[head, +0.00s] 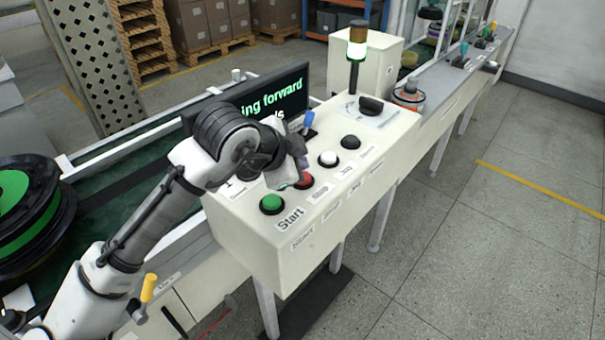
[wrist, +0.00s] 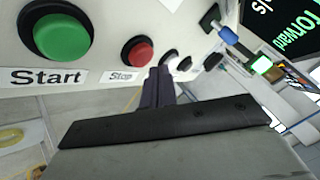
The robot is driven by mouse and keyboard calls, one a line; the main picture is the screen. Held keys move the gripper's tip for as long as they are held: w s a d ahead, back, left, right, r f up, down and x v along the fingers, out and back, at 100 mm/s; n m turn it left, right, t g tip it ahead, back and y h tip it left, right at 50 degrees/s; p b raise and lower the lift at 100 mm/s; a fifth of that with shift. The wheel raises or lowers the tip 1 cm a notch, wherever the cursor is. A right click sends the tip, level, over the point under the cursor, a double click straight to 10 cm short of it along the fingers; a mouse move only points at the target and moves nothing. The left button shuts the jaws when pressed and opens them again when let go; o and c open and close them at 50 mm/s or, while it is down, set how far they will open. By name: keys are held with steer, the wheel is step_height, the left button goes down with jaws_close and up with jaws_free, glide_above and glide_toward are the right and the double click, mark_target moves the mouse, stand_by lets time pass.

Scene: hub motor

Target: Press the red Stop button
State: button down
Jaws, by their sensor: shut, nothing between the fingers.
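The red Stop button (head: 306,182) sits in a black collar on the cream control panel, partly hidden by my gripper in the head view. In the wrist view the Stop button (wrist: 141,55) shows clearly, with its "Stop" label below it. My gripper (head: 303,164) is shut and empty, hanging over the panel close to the Stop button. In the wrist view its fingertips (wrist: 158,72) show just right of and below the red button, beside the label. I cannot tell whether they touch the panel.
The green Start button (head: 271,204) is left of Stop. A white button (head: 328,158) and a black button (head: 350,142) are to its right. A display (head: 262,98) with green text and a blue-handled switch (head: 308,120) stand behind. Floor in front is clear.

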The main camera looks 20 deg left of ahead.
steer(key=shift+f, duration=0.1)
stand_by(0.3)
steer(key=shift+f+b, duration=0.35)
steer(key=shift+b, duration=0.05)
steer(key=shift+f+b, duration=0.5)
steer(key=shift+f, duration=0.05)
stand_by(0.8)
steer(key=shift+r, duration=0.15)
steer(key=shift+r+p, duration=0.7)
steer(key=shift+r, duration=0.1)
step_height(320, 180, up, 5)
steer(key=p, duration=0.4)
steer(key=shift+r, duration=0.1)
stand_by(0.4)
